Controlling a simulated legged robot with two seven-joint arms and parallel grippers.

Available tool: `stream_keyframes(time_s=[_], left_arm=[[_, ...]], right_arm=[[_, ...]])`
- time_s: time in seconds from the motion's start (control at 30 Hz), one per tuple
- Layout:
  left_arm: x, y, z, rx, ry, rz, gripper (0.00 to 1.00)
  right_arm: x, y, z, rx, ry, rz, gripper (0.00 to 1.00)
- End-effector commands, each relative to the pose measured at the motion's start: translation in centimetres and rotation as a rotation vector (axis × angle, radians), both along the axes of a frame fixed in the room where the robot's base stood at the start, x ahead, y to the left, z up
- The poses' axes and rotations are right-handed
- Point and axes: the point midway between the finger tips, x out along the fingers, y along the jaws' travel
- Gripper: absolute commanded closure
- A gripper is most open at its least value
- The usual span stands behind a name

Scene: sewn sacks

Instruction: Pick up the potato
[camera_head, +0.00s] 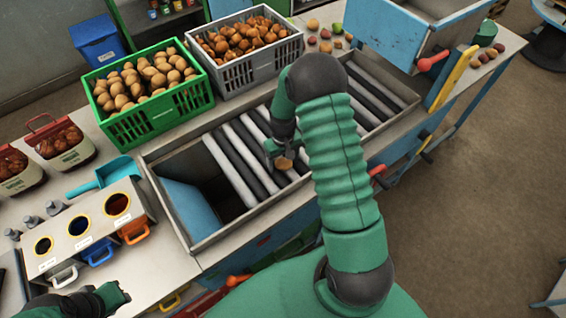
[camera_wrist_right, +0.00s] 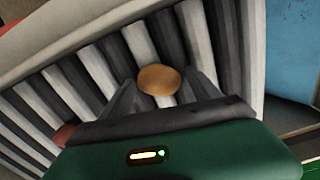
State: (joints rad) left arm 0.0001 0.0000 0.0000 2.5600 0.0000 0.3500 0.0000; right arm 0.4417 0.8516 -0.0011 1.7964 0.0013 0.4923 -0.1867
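A small tan potato (camera_head: 284,163) lies at the roller bed (camera_head: 231,172) in the middle of the table. In the right wrist view the potato (camera_wrist_right: 160,80) sits between the two grey fingertips of my right gripper (camera_wrist_right: 162,88). The fingers stand apart on either side of it, with what look like narrow gaps; contact is hard to tell. In the head view my right gripper (camera_head: 278,150) points down over the rollers, partly hidden by its arm. My left gripper (camera_head: 112,296) is low at the left, away from the potato, its fingers unclear.
A blue scoop (camera_head: 105,176) and a box with round holes (camera_head: 90,229) are at left. A reddish thing (camera_wrist_right: 65,134) lies beside my right gripper.

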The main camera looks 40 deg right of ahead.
Motion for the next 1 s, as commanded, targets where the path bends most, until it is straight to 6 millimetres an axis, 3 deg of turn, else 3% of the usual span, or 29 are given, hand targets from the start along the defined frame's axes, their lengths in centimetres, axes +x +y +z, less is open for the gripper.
stream_keyframes(time_s=[0.07,0.4,0.67,0.77,1.0], left_arm=[[0.0,0.0,0.0,0.0,0.0,0.0,0.74],[0.0,0.0,0.0,0.0,0.0,0.0,0.74],[0.0,0.0,-0.1,0.0,0.0,0.0,0.74],[0.0,0.0,-0.5,0.0,0.0,0.0,0.74],[0.0,0.0,-1.5,0.0,0.0,0.0,0.74]], right_arm=[[0.0,0.0,0.0,0.0,0.0,0.0,0.41],[0.0,0.1,0.1,-0.001,0.0,0.0,0.85],[0.0,0.0,0.4,-0.001,-0.002,0.0,0.86],[0.1,0.0,1.8,-0.002,-0.005,0.0,0.86],[0.1,0.0,7.6,-0.002,-0.006,0.0,0.86]])
